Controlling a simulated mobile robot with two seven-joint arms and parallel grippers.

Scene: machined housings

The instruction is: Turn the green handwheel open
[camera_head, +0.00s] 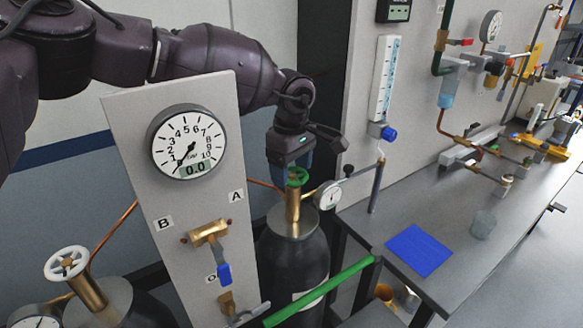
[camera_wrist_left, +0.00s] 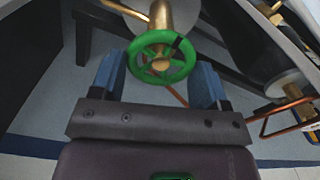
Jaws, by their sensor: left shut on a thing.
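The green handwheel (camera_head: 298,178) sits on the brass valve (camera_head: 292,208) on top of a dark gas cylinder (camera_head: 290,262). My left gripper (camera_head: 293,167) reaches down over it from above and is shut on its rim. In the left wrist view, the green handwheel (camera_wrist_left: 161,64) lies between the two blue fingers of my left gripper (camera_wrist_left: 160,70), one on each side. A dark mark shows on its rim there. The large gauge (camera_head: 187,142) on the upright panel reads 0.0. My right gripper is not in view.
A second cylinder with a white handwheel (camera_head: 67,263) stands at the lower left. The panel (camera_head: 130,110) labelled A and B stands close left of my gripper. A small gauge (camera_head: 328,195) is beside the brass valve. The bench (camera_head: 370,235) with a blue mat (camera_head: 418,250) is at right.

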